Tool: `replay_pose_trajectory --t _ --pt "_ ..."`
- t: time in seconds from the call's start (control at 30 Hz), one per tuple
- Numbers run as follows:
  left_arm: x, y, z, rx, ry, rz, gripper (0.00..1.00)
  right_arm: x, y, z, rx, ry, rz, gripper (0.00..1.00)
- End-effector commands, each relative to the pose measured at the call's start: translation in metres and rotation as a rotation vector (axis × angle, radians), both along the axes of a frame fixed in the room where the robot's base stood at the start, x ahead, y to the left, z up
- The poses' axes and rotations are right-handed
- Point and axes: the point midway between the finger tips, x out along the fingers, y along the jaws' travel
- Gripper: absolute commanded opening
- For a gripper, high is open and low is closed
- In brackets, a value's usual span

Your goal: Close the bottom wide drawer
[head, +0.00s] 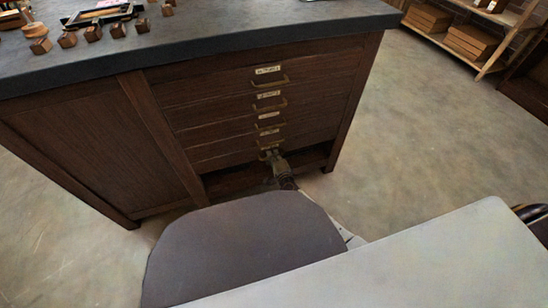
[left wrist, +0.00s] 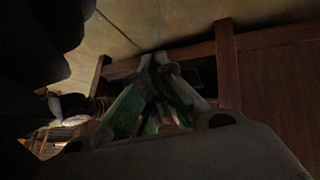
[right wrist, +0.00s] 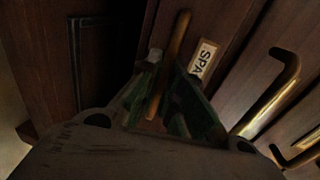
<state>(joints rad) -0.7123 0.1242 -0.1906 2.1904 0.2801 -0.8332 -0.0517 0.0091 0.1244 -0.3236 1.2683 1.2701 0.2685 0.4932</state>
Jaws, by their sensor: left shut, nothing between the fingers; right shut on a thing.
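The dark wood cabinet has a stack of wide drawers with paper labels and brass handles. The bottom wide drawer (head: 225,157) is the lowest front. In the head view it looks roughly in line with those above; any small gap is too small to tell. My right gripper (head: 273,154) is at its brass handle. In the right wrist view the fingers (right wrist: 168,68) are shut around the handle (right wrist: 178,40), beside a label (right wrist: 203,57) reading "SPA". My left gripper (left wrist: 158,62) shows only in its wrist view, fingertips together and empty, near dark wood framing.
A dark open space (head: 228,182) lies below the drawer. The dark countertop (head: 210,48) holds several small wooden blocks (head: 94,33). A shelf with boxes (head: 470,40) stands at the back right. The floor (head: 430,130) to the right is clear.

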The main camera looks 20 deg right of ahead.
Motion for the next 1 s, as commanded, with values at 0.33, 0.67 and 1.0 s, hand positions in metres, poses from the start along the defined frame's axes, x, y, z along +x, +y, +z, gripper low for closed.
replay_pose_trajectory --t 0.33,0.67,1.0 --pt "-0.004 0.001 -0.002 0.003 0.006 -0.002 0.00 0.002 -0.001 0.003 0.000 -0.004 0.000 0.17" --pt "-0.007 0.000 -0.005 0.001 0.014 -0.002 0.00 -0.002 0.000 0.003 0.001 -0.004 0.000 0.17" --pt "-0.006 0.000 -0.004 0.001 0.011 -0.001 0.00 -0.023 -0.001 0.006 0.001 -0.001 0.000 0.17"
